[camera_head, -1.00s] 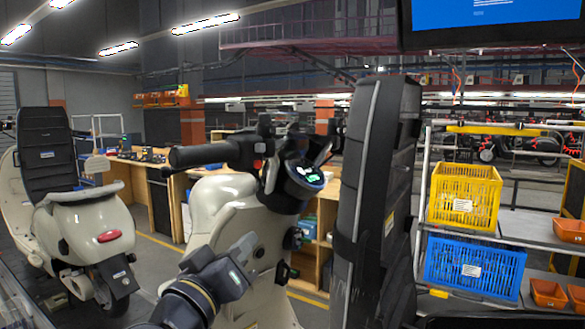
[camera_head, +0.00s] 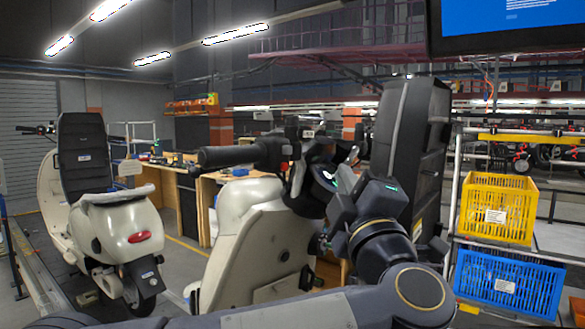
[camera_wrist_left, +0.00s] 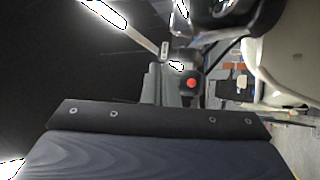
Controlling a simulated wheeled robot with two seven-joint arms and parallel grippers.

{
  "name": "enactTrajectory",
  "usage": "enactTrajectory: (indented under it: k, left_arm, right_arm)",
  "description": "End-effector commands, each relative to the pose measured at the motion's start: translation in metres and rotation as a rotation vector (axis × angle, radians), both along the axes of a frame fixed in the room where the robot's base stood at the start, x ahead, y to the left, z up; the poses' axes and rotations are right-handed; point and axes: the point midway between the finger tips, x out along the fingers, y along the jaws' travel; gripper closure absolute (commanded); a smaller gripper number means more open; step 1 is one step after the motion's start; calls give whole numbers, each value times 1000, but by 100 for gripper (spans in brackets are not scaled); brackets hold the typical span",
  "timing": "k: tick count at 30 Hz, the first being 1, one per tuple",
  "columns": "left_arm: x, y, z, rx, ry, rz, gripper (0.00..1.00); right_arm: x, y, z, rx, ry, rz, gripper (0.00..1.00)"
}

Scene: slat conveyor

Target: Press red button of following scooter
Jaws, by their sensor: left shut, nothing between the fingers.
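The near cream scooter (camera_head: 240,235) stands in front of me, with a black handlebar grip (camera_head: 228,156) pointing left. A small red button (camera_head: 284,166) is on the control block at the grip's inner end. The red button also shows in the left wrist view (camera_wrist_left: 191,83), uncovered. My left gripper (camera_head: 348,192) is shut and empty, right of the button and in front of the scooter's dash. It looks apart from the button; its fingertips are hard to make out. The dash display is mostly hidden behind my gripper. My right gripper is not in view.
A second cream scooter (camera_head: 125,230) with a red tail light stands at the left. A tall black seat or backrest (camera_head: 404,140) rises just behind my left wrist. A yellow crate (camera_head: 497,208) and a blue crate (camera_head: 508,284) sit on a rack at the right.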

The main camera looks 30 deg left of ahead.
Motion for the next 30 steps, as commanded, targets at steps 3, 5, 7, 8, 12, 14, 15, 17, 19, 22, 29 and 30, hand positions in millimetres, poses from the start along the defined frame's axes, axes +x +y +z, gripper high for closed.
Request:
enactTrajectory:
  k: [3,5,7,8,12,14,15,17,19,22,29,30]
  left_arm:
    - [0,0,0,1,-1,0,100]
    - [1,2,0,1,0,0,100]
    - [1,5,0,1,-1,1,100]
    - [2,8,0,1,-1,1,100]
    - [5,24,0,2,-1,3,100]
    - [7,33,-1,2,0,5,100]
    - [8,38,0,2,-1,3,100]
    - [10,47,0,2,-1,3,100]
    - [12,57,0,2,0,4,100]
    - [15,68,-1,2,-2,2,100]
    - [19,84,0,2,-1,0,100]
    - [19,85,0,3,-1,0,100]
  right_arm:
    - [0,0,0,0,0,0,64]
    - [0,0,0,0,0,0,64]
    - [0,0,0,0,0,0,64]
    - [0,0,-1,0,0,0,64]
    - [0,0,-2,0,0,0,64]
    - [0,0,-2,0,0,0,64]
    - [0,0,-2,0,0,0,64]
    - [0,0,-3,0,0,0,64]
    - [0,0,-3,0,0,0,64]
    - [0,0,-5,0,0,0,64]
    - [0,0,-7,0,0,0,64]
    - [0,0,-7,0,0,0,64]
